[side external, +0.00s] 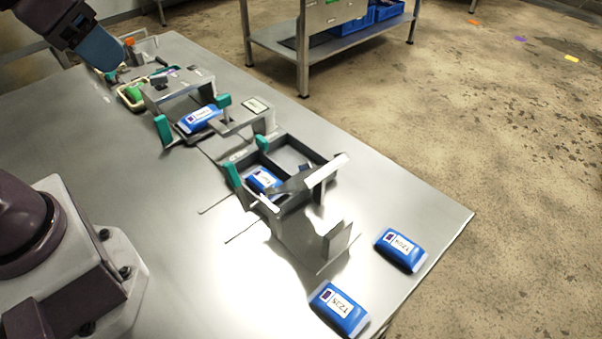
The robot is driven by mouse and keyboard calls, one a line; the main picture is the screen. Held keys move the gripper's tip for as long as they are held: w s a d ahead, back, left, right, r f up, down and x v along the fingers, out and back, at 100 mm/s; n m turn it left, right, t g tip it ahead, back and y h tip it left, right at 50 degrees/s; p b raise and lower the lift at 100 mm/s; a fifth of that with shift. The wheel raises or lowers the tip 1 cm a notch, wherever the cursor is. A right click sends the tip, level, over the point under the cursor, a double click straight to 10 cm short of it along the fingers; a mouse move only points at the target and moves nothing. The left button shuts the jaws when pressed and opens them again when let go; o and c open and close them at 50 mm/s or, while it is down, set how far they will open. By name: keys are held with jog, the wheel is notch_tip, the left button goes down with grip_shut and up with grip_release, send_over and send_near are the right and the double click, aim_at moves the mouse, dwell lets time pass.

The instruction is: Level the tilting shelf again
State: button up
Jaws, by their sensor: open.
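My gripper (100,52) is at the upper left, above the far end of the steel table. Its dark body and a blue end part show; the gap between the fingers is hard to see. A grey metal fixture (177,92) stands mid-table, and at its near side a blue pouch (199,119) rests on a shelf between teal posts. Nearer is a grey two-bay frame (325,170) with a blue pouch (262,181) in its left bay. A grey plate (300,240) slopes in front of it. I cannot tell for certain which part is the tilting shelf.
Two labelled blue pouches (400,250) (340,308) lie near the table's front right edge. A cream tray with a green item (133,93) sits near the far fixture. Thin rods lie left of the frame. The table's left part is clear.

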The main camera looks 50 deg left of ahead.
jog(key=m+g, duration=0.6)
jog(key=m, duration=1.2)
send_over(229, 163)
notch_tip(229, 163, down, 11)
notch_tip(229, 163, down, 12)
jog(key=shift+f, duration=0.25)
grip_shut()
